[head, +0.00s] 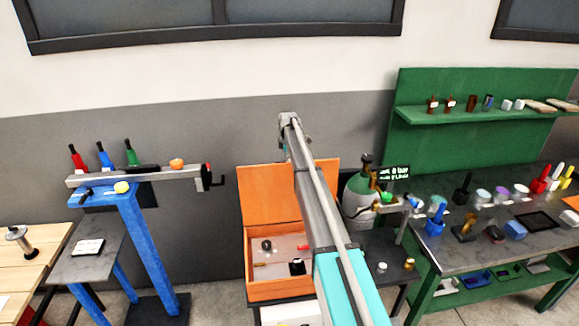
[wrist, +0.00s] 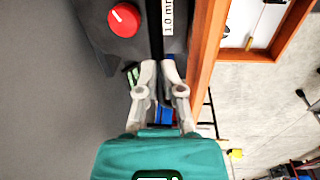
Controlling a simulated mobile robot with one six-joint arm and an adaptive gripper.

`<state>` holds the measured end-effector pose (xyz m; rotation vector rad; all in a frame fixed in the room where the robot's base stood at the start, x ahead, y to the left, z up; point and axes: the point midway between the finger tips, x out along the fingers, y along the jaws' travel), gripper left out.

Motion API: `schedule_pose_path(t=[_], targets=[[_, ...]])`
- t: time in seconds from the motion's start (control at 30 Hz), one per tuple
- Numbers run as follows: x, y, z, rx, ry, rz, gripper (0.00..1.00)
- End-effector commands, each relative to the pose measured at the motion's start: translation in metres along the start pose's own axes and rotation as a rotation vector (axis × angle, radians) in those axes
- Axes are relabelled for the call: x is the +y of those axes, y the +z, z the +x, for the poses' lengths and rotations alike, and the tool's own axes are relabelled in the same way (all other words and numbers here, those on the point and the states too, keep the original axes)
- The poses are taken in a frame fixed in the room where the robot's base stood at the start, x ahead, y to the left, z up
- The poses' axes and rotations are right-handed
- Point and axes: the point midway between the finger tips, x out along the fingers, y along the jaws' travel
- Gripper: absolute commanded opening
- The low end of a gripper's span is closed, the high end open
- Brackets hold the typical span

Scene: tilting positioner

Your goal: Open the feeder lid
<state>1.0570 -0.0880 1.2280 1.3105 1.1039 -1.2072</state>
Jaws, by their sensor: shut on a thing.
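The feeder is an orange box (head: 279,291) in the head view, below and partly behind my arm. Its orange lid (head: 265,196) stands raised at the back, so the light inside with small parts shows. In the wrist view the lid's orange edge (wrist: 206,60) runs down beside my gripper. Left of that edge is a dark grey face with a red knob (wrist: 124,19), a "1.0 mm" label and a black bar (wrist: 156,25). My gripper (wrist: 158,66) is shut on the black bar, which looks like the lid's handle. The head view hides my fingertips.
A gas cylinder (head: 362,195) stands close right of the feeder. A green bench (head: 430,245) with many small items is farther right. A blue stand (head: 150,240) with a grey beam is at left. Floor shows between the blue stand and the feeder.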

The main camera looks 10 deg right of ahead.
Motion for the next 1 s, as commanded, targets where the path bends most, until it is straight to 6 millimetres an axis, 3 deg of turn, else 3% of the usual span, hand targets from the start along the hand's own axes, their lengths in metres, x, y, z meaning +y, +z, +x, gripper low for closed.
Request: schedule_pose_path(t=[0.03, 0.1, 0.6, 0.9, 1.0], targets=[[-0.002, 0.0, 0.01, -0.001, -0.019, -0.002, 0.0], [0.002, 0.0, 0.011, -0.002, -0.02, -0.002, 0.0], [0.02, -0.003, 0.012, -0.004, -0.015, -0.006, 0.0], [0.018, -0.004, 0.011, -0.004, -0.011, -0.007, 0.55], [0.015, -0.004, 0.01, -0.003, -0.009, -0.007, 0.55]])
